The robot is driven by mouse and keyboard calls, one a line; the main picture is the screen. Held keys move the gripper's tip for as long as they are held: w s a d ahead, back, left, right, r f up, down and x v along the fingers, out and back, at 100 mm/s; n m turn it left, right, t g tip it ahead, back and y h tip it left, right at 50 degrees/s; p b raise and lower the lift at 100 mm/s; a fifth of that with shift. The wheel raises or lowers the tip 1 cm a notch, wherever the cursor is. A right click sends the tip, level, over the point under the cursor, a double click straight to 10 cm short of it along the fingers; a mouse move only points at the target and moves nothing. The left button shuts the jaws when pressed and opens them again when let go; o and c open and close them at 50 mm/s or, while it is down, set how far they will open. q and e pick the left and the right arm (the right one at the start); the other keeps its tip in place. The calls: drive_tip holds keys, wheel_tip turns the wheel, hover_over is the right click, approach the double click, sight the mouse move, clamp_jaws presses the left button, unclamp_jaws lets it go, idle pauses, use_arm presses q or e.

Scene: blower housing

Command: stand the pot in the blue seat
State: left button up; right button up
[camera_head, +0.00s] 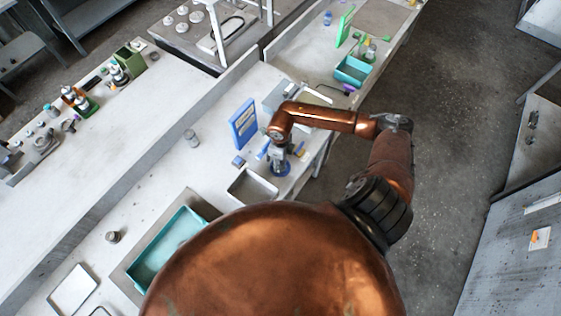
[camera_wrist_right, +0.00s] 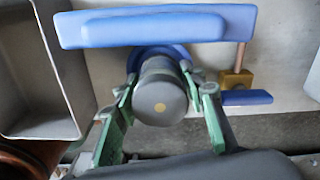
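The pot (camera_wrist_right: 161,97) is a dark grey cylinder with a small yellow dot on its near end in the right wrist view. Its far end meets the round blue seat (camera_wrist_right: 134,60), and whether it is fully down in it is hidden. My left gripper is out of view.
A blue upright panel (camera_head: 243,124) stands just behind the seat and crosses the top of the wrist view (camera_wrist_right: 155,27). A grey metal tray (camera_head: 252,187) lies beside the seat. A teal bin (camera_head: 166,249) is farther left. The bench edge is close on the right.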

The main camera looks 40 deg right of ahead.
drive_tip(key=o, duration=0.3)
drive_tip(key=shift+r, duration=0.2)
wheel_tip(320, 180, up, 12)
drive_tip(key=b, duration=0.2)
drive_tip(key=shift+b, duration=0.35)
